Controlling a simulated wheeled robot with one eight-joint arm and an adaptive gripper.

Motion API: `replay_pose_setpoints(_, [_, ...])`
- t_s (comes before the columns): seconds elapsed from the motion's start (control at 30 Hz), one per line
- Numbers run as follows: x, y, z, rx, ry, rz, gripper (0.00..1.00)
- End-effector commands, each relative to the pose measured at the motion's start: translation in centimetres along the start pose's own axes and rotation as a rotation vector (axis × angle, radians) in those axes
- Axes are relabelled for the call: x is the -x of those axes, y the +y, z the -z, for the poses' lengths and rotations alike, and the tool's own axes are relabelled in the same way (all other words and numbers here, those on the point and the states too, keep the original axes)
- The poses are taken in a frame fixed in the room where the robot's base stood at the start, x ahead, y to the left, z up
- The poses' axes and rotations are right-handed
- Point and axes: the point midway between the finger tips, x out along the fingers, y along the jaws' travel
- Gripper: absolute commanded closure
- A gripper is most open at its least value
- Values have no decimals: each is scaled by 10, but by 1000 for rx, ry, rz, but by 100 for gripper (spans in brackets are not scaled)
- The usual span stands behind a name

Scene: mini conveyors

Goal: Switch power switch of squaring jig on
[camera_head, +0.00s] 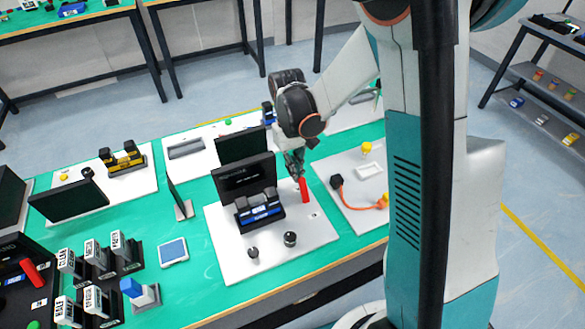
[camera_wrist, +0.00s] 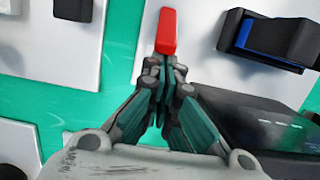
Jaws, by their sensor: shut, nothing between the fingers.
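A red switch-like lever (camera_head: 304,189) stands on a white board (camera_head: 230,255) in the middle of the table. Beside it, to its left, is a black device with a blue front (camera_head: 262,213), which may be the squaring jig; no name is legible. My gripper (camera_head: 298,174) is shut and empty, pointing down just above the red lever. In the wrist view the shut fingertips (camera_wrist: 166,64) meet the near end of the red lever (camera_wrist: 167,32). I cannot tell whether they touch it. The fingers partly cover its base, and its on or off position is unclear.
A black monitor (camera_head: 245,178) stands close behind the device. Two black knobs (camera_head: 290,239) are at the board's front. A board to the right holds an orange cable (camera_head: 365,204). Several labelled blocks (camera_head: 97,256) stand at left, near another red lever (camera_head: 32,271).

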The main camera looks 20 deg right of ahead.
Motion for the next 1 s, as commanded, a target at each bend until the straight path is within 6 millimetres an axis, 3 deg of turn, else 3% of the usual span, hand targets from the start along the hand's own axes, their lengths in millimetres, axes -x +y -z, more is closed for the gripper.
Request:
replay_pose_setpoints(0.57, [2, 0, -4, 0, 26, 0, 100])
replay_pose_setpoints(1.0, [15, 0, -29, -1, 316, 0, 100])
